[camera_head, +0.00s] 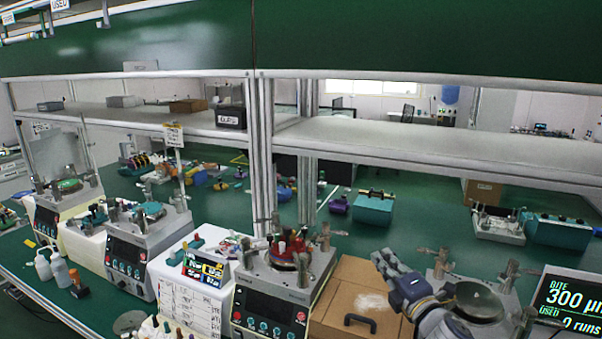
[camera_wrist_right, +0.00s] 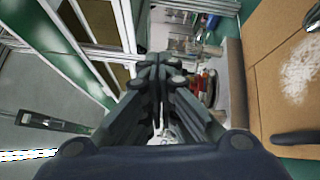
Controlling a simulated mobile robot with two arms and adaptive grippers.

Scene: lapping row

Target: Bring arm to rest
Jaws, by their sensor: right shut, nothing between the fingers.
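My right gripper (camera_head: 383,262) is at the lower right of the head view, its dark fingers pointing up and to the left, above the right edge of a brown box. In the right wrist view the fingers of the same gripper (camera_wrist_right: 160,68) are together, with nothing between them. My right arm comes up from the bottom edge, in front of the rightmost lapping machine. My left gripper is not in view.
The brown box (camera_head: 345,290) has a black handle and a white patch; it also shows in the wrist view (camera_wrist_right: 265,75). A lapping machine (camera_head: 272,310) stands left of it. A display (camera_head: 570,300) is at right. A shelf (camera_head: 420,140) crosses above the green bench.

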